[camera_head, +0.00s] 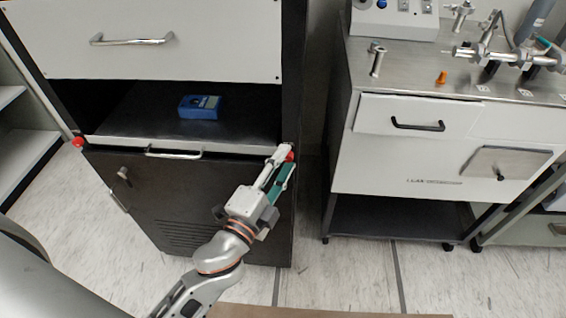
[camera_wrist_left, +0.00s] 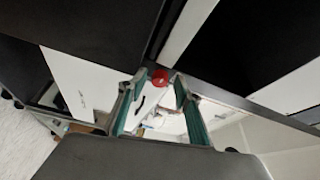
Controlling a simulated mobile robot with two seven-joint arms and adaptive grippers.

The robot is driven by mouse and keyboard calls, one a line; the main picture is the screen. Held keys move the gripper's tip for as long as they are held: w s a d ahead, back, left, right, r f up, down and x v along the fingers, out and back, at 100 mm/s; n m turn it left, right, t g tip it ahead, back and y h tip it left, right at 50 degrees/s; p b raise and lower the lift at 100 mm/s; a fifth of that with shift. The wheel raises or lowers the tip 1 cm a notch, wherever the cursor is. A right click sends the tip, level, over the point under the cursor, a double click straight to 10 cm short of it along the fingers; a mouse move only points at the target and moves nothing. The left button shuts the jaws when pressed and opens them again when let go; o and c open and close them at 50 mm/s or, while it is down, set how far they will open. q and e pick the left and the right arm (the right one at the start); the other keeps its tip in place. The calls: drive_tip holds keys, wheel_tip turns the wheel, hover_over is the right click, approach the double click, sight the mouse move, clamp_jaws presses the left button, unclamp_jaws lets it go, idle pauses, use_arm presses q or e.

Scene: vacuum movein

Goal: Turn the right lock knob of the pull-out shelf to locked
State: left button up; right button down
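The pull-out shelf (camera_head: 230,130) is a metal tray in the black cabinet, with a silver handle (camera_head: 174,154) at its front. The right lock knob (camera_head: 290,156) is red and sits at the shelf's right end. It also shows in the left wrist view (camera_wrist_left: 160,78). The left lock knob (camera_head: 78,142) is red, at the shelf's left end. My left gripper (camera_head: 283,157) is at the right knob. In the left wrist view its green-padded fingers are apart, with the knob at the gap between their tips; I cannot tell whether they touch it. My right gripper is not in view.
A blue device (camera_head: 200,107) lies on the shelf. A white drawer (camera_head: 150,40) is above and a dark cabinet door (camera_head: 190,205) below. A white cabinet (camera_head: 420,160) with metal fittings on top stands to the right, across a narrow floor gap.

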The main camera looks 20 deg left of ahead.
use_arm(q)
drive_tip(key=shift+s+f, duration=0.1)
drive_tip(key=s, duration=0.7)
drive_tip(key=shift+s+a+f, duration=0.2)
drive_tip(key=shift+s+a, duration=0.15)
drive_tip(key=shift+a, duration=0.1)
